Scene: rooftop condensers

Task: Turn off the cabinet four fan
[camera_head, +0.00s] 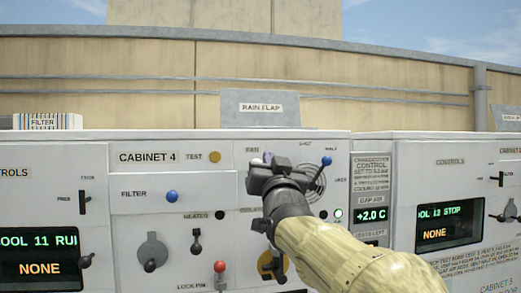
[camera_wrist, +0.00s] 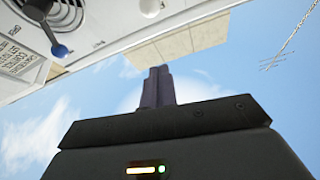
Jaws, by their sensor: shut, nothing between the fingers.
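Cabinet four's white panel (camera_head: 135,215) faces me, with its "CABINET 4" label at the upper left. Its fan section has a round grille (camera_head: 318,178) and a lever with a blue ball knob (camera_head: 327,160), tilted up and right in the head view. The same blue knob (camera_wrist: 59,51) shows at the upper left of the wrist view. My gripper (camera_head: 268,160) is shut and empty, left of the blue knob and apart from it; its fingers (camera_wrist: 158,86) point along the panel. My gripper and arm hide part of the fan section and its labels.
A display (camera_head: 370,215) reads +2.0 C. A grey rain flap (camera_head: 260,108) stands above. Neighbouring cabinets flank both sides.

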